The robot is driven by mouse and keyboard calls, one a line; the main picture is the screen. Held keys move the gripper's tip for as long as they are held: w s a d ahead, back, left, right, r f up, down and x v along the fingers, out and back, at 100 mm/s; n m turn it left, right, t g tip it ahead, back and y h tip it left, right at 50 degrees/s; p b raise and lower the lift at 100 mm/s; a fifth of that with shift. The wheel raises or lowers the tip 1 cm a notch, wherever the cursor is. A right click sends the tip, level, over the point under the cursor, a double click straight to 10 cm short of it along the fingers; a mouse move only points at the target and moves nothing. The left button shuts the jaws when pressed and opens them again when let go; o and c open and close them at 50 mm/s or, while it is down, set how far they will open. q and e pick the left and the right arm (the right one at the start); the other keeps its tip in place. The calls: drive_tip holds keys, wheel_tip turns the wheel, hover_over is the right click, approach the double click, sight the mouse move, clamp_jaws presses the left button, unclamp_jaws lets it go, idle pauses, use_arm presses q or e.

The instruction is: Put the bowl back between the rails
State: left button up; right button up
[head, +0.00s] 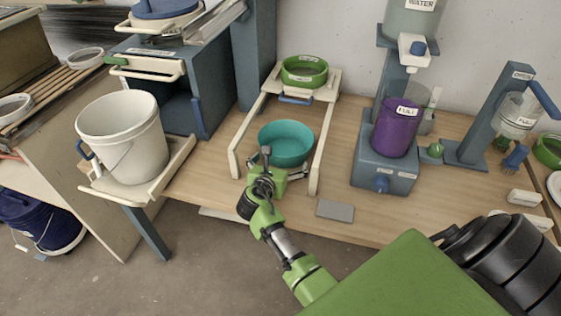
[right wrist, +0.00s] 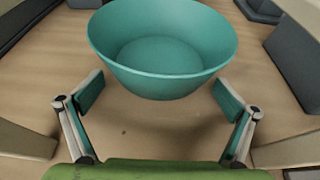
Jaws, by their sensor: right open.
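The teal bowl (head: 286,147) is upright and empty, and appears to rest on the wooden bench between the left cream rail (head: 249,128) and the right cream rail (head: 322,148), in their front part. My right gripper (head: 268,172) is at the bowl's near side, low over the bench's front. In the right wrist view the bowl (right wrist: 162,55) is just ahead of my right gripper (right wrist: 159,94). Its two fingers are spread wide, one on either side of the bowl's near lower wall, with a gap visible on both sides. My left gripper is not in view.
A green labelled bowl (head: 304,71) sits at the rails' back end. A white bucket (head: 123,137) stands on a cream shelf to the left. A purple container (head: 397,127) is in a blue stand at right. A grey plate (head: 335,211) lies at the bench's front edge.

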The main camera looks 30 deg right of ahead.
drive_tip(key=shift+r, duration=0.3)
drive_tip(key=p+v, duration=0.8)
drive_tip(key=v, duration=0.3)
drive_tip(key=shift+r, duration=0.1)
drive_tip(key=shift+s+a+p, duration=0.3)
drive_tip(key=shift+s, duration=0.05)
